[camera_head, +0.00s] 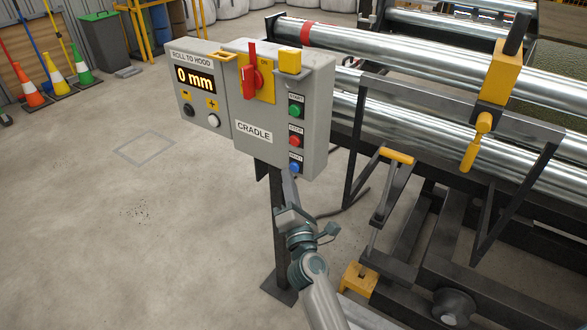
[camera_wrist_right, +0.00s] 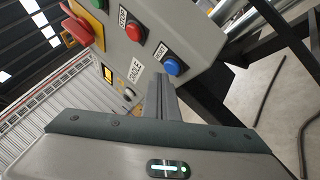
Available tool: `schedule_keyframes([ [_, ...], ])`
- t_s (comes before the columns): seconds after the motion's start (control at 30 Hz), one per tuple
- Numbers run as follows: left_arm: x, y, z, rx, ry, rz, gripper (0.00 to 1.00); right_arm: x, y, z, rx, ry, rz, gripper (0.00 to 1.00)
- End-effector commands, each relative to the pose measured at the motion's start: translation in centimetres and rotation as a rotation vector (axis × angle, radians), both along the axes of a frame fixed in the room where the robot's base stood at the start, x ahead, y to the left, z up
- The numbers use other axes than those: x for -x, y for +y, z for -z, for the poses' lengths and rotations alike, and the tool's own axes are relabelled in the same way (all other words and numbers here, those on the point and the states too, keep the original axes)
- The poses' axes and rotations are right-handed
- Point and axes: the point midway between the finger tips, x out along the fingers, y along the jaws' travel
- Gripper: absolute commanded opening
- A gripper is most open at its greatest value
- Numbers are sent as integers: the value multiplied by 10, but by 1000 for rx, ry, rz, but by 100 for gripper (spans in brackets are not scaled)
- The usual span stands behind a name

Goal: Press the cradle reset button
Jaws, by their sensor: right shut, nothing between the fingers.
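The blue reset button (camera_head: 294,168) is the lowest of the buttons on the right side of the grey cradle control box (camera_head: 319,95). In the right wrist view the blue button (camera_wrist_right: 172,66) shows whole, with a small white label beside it. My right gripper (camera_head: 290,187) is shut and empty, just below the blue button in the head view. Its fingertips (camera_wrist_right: 161,82) are close to the button in the wrist view. The button is not covered, and I cannot tell whether the fingers touch the box. My left gripper is not in view.
A green button (camera_head: 296,111) and a red button (camera_head: 296,141) sit above the blue one. A red switch handle (camera_head: 250,75) sticks out on the box face. A display box (camera_head: 194,85) reading 0 mm adjoins it. Steel rollers (camera_head: 440,130) and a frame stand at the right.

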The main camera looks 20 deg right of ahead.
Motion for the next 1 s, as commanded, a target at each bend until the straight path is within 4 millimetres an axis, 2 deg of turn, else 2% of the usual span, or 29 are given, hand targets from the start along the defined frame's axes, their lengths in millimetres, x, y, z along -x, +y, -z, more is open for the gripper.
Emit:
schedule_keyframes([
  [0.4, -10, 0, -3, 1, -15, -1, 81, 2, 3, 0, 0, -1, -1, 0],
  [0.57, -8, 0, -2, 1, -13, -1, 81, 4, 6, 0, -2, -1, -1, 0],
  [1.0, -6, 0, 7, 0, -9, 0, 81, 25, 33, 1, -3, 0, -2, 0],
])
